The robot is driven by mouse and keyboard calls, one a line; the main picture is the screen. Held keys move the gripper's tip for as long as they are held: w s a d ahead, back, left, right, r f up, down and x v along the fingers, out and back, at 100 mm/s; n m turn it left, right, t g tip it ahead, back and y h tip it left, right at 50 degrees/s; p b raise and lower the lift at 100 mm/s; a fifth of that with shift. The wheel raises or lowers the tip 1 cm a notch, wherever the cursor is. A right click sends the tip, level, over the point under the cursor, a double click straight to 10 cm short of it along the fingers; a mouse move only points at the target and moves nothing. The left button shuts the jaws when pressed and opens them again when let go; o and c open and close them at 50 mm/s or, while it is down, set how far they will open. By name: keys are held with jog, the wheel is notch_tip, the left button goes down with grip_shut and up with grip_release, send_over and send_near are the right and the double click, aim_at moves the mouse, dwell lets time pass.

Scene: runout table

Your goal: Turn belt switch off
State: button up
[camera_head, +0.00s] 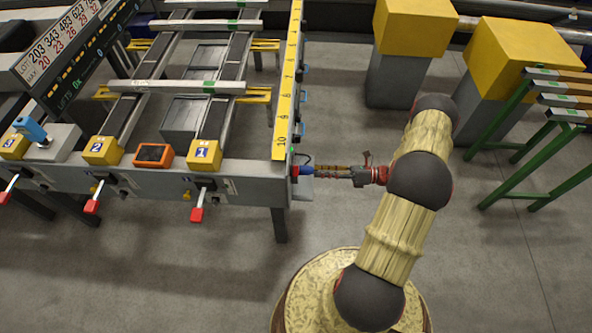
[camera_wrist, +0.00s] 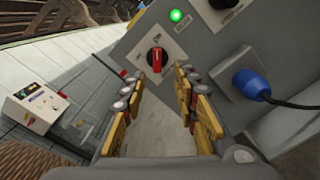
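The knob stands roughly upright. A green lamp (camera_wrist: 176,15) glows above it to the right. My gripper (camera_wrist: 155,80) is open, its two yellow-and-grey fingers apart below the knob on either side, with nothing between them. I see no contact with the knob. In the head view, my gripper (camera_head: 306,171) is at the right end of the runout table (camera_head: 250,185); the knob is too small there to tell its position.
A blue plug (camera_wrist: 250,85) with a dark cable sits right of the fingers. A white box (camera_wrist: 35,107) stands at the left. In the head view, red-tipped levers (camera_head: 197,214) line the table front, and yellow-topped blocks (camera_head: 410,30) and a green-legged rack (camera_head: 520,140) stand right.

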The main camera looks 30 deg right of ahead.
aim_at(294, 171)
jog(key=b+x, duration=0.1)
jog(key=x, duration=0.7)
jog(key=shift+r+m+b, duration=0.2)
jog(key=shift+m+b, duration=0.1)
jog(key=shift+b, duration=0.05)
jog(key=shift+s, duration=0.1)
jog(key=shift+c, duration=1)
grip_shut()
